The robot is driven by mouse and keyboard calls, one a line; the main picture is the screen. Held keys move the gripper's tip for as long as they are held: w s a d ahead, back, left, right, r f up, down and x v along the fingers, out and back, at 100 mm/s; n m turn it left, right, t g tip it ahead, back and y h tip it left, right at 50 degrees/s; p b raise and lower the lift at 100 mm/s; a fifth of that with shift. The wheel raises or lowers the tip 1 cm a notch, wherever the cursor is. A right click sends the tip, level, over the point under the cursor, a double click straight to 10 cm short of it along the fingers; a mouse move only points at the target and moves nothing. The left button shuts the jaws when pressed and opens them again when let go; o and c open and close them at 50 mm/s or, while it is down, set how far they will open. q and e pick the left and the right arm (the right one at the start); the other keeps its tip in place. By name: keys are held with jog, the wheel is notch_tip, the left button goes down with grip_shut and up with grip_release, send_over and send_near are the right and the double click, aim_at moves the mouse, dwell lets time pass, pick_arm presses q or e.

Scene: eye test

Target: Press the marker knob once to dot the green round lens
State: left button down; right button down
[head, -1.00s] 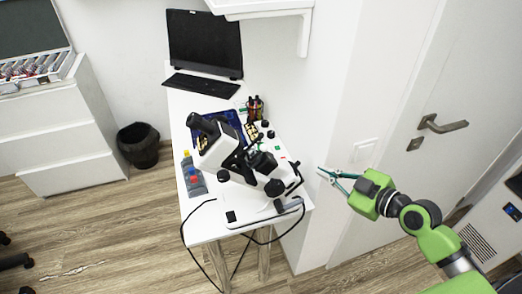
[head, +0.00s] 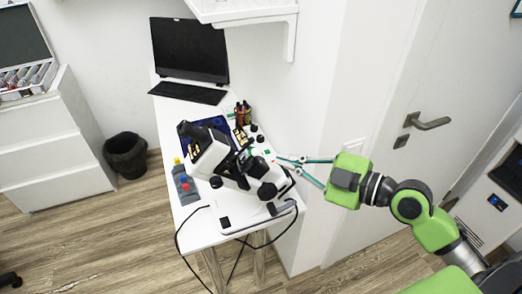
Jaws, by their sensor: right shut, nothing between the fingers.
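A black and white lens instrument (head: 208,158) with an eyepiece and black side knobs stands on the white table (head: 172,120). I cannot tell which of its knobs is the marker knob. A small green spot (head: 267,151) shows on the table just behind the instrument's right side; it may be the green lens, but it is too small to be sure. My right gripper (head: 286,161) is shut and empty. Its teal fingertips are close to the right of the instrument and the green spot; contact cannot be told. My left gripper is not in view.
A grey block with coloured tops (head: 185,185) stands left of the instrument. A blue tray (head: 218,122), a holder of bottles (head: 242,114) and small black round pieces (head: 253,127) are behind it. A black screen (head: 190,48) and keyboard (head: 188,92) fill the back. A wall is beside the table's right edge.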

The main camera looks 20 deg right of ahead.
aim_at(255, 152)
jog(key=w+a+f+p, duration=0.3)
jog(key=w+f+p, duration=0.1)
jog(key=w, duration=0.5)
jog(key=shift+f+p, duration=0.3)
jog(key=shift+p, duration=0.05)
jog(key=f+b, duration=0.1)
jog(key=b, duration=0.1)
jog(key=d+b, duration=0.1)
jog(key=b, duration=0.1)
jog(key=shift+d+f+b, duration=0.2)
jog(key=shift+f+b, duration=0.2)
